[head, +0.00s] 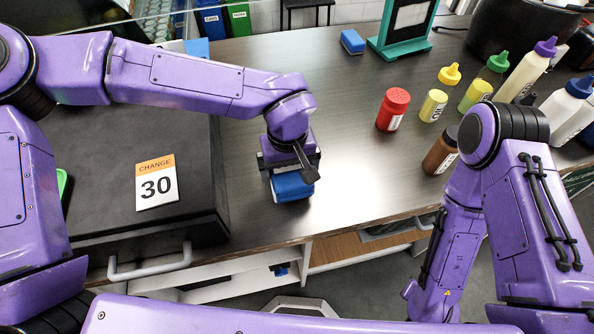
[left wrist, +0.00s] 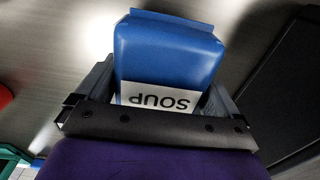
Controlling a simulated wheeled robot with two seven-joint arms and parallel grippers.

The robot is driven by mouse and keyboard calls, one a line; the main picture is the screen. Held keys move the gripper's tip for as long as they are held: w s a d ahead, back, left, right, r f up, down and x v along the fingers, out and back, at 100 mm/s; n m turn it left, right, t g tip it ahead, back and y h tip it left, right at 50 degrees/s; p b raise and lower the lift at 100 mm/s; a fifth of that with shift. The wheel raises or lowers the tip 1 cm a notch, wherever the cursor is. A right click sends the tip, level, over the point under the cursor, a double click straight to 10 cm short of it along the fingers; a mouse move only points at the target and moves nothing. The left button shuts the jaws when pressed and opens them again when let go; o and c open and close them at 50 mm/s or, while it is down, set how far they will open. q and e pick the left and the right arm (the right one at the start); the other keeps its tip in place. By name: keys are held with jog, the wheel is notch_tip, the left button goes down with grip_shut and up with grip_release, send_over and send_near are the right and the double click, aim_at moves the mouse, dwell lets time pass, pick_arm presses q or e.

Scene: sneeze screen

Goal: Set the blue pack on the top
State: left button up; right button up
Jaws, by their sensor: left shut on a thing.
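A blue pack (head: 291,187) with a white label reading SOUP is between the fingers of my left gripper (head: 290,172). The pack also fills the middle of the left wrist view (left wrist: 167,55), with a finger on each side of it. My left gripper is shut on it, over the dark counter (head: 335,150), right of a black box (head: 110,125). I cannot tell whether the pack touches the counter. My right arm bends down at the right of the head view, and its gripper is not visible.
A card reading CHANGE 30 (head: 156,183) lies on the black box. Another blue pack (head: 352,41) lies at the back beside a green stand (head: 402,30). A red shaker (head: 393,108) and several bottles stand at the right. The counter's middle is clear.

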pick_arm(q)
jog(key=shift+w+d+f, duration=0.1)
jog(key=shift+w+f, duration=0.35)
jog(key=shift+f, duration=0.15)
jog(key=shift+w+d+f, duration=0.1)
jog(key=shift+w+f, duration=0.3)
jog(key=shift+f, duration=0.2)
jog(key=shift+d, duration=0.15)
jog(key=shift+s+d+r, duration=0.1)
jog(key=shift+s, duration=0.35)
jog(key=o, duration=1)
jog(key=shift+o, duration=0.2)
jog(key=shift+w+a, duration=0.15)
jog(key=shift+a, duration=0.15)
notch_tip(320, 180, up, 12)
jog(key=shift+d+r+b, duration=0.1)
jog(key=shift+d+b, duration=0.05)
jog(key=shift+b, duration=0.15)
